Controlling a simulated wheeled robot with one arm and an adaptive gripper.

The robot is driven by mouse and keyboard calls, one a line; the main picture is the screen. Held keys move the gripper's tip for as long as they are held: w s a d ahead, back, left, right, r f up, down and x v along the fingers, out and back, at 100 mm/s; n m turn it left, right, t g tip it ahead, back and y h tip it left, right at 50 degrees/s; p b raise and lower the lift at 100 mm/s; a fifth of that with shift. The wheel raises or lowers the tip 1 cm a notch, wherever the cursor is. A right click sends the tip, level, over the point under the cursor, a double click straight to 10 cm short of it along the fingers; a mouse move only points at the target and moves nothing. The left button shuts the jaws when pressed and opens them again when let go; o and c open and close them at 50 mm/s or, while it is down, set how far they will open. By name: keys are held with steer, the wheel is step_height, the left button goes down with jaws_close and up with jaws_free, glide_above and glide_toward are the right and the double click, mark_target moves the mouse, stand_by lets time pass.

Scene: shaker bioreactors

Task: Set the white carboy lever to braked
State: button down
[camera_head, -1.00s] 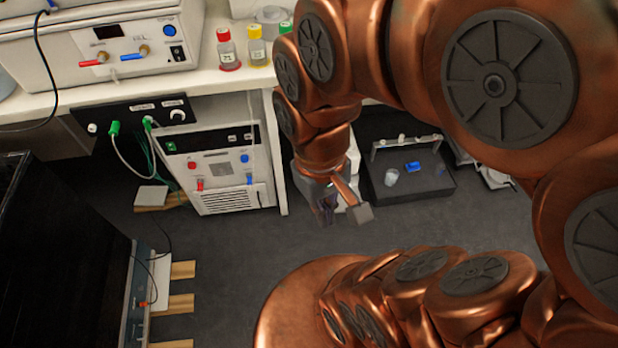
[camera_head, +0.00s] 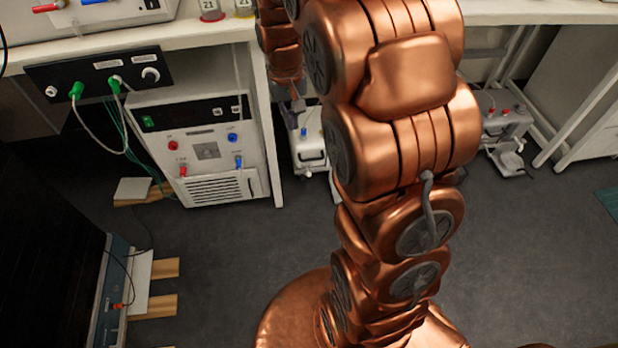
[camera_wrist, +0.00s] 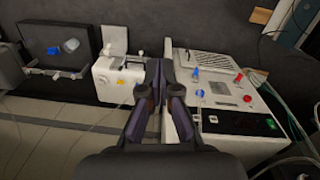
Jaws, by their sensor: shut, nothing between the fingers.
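No white carboy or brake lever can be clearly made out in either view. A small white unit (camera_wrist: 118,75) with a yellow label stands just left of my gripper (camera_wrist: 160,68) in the wrist view. A small upright part shows on top of it, too small to identify. What looks like the same unit (camera_head: 311,150) shows under the bench in the head view, partly behind my arm. My gripper's fingers are together and empty, pointing between this unit and the white chiller (camera_wrist: 215,62).
The chiller (camera_head: 207,107) stands under the bench (camera_head: 215,35), close to the gripper. A black tray (camera_wrist: 64,35) lies left of the white unit in the wrist view. Hoses and cables hang near the chiller. Dark floor (camera_head: 230,250) is clear in front.

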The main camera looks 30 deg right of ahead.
steer(key=w+d+f+b, duration=0.3)
steer(key=w+f, duration=0.1)
steer(key=f, duration=0.3)
steer(key=w+d+f+m+b, duration=0.1)
steer(key=w+d+f+b, duration=0.25)
steer(key=f, duration=0.25)
steer(key=w+d+f+b, duration=0.2)
steer(key=w+f+b, duration=0.15)
steer(key=f, duration=0.35)
steer(key=m+t+b, duration=0.1)
steer(key=t+b, duration=0.1)
steer(key=b, duration=0.7)
glide_above(309, 173)
steer(key=s, duration=0.1)
step_height(309, 173, down, 20)
steer(key=shift+s+a, duration=0.2)
steer(key=shift+a, duration=0.05)
steer(key=shift+f, duration=0.2)
steer(key=f+b, duration=0.1)
steer(key=f, duration=0.3)
steer(key=w+f+b, duration=0.1)
steer(key=f+b, duration=0.1)
steer(key=f, duration=0.3)
steer(key=f+b, duration=0.2)
steer(key=f, duration=0.2)
steer(key=shift+w+d+f, duration=0.15)
steer(key=shift+d+f, duration=0.1)
steer(key=shift+f, duration=0.15)
steer(key=shift+s+p, duration=0.2)
steer(key=shift+p, duration=0.1)
